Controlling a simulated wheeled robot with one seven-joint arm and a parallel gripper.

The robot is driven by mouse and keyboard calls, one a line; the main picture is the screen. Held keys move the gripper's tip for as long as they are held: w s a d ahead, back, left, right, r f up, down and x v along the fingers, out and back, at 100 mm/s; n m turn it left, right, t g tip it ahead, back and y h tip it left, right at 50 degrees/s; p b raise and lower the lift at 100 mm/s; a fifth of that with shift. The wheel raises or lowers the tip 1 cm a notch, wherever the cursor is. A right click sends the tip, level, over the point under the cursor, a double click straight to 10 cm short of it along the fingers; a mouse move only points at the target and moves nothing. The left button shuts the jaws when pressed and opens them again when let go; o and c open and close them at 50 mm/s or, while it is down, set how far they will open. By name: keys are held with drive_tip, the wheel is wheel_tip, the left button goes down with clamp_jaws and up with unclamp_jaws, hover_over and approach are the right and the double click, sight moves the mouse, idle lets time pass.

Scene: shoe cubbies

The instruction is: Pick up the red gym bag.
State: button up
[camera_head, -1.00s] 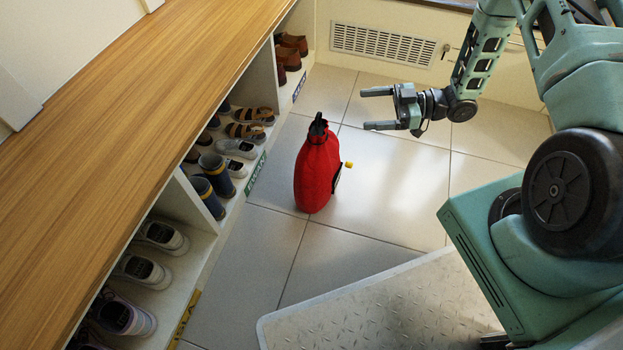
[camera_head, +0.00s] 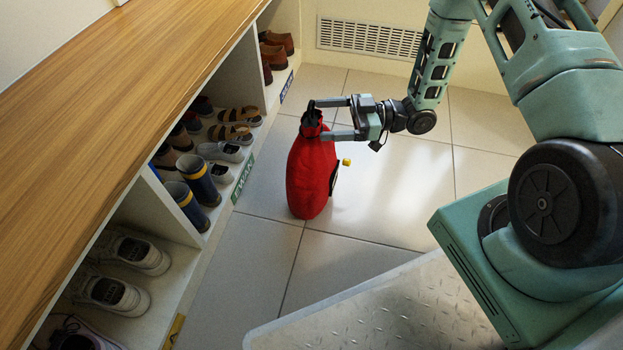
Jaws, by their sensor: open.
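The red gym bag (camera_head: 309,180) stands upright on the tiled floor in front of the shoe cubbies. Its narrow top has a dark handle or loop, and a small yellow piece (camera_head: 346,162) shows at its right side. My gripper (camera_head: 321,119) is open and reaches in from the right at the height of the bag's top. One finger shows behind the neck of the bag and the other in front of it, so the neck appears between them. Whether the fingers touch the bag I cannot tell.
The shoe cubbies (camera_head: 230,197) with a wooden top (camera_head: 130,110) run along the left and hold several pairs of shoes and blue boots (camera_head: 199,180). A wall vent (camera_head: 368,37) is at the back. Tiled floor right of the bag is clear.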

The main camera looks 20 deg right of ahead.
sight(312, 119)
drive_tip(key=b+x, duration=0.3)
drive_tip(key=x, duration=0.2)
drive_tip(key=shift+w+d+b, duration=0.1)
drive_tip(key=shift+w+b, duration=0.15)
drive_tip(key=shift+b, duration=0.1)
drive_tip(key=shift+w+a+r, duration=0.2)
drive_tip(key=shift+a, duration=0.35)
drive_tip(key=c, duration=1.8)
drive_tip(key=shift+r, duration=0.1)
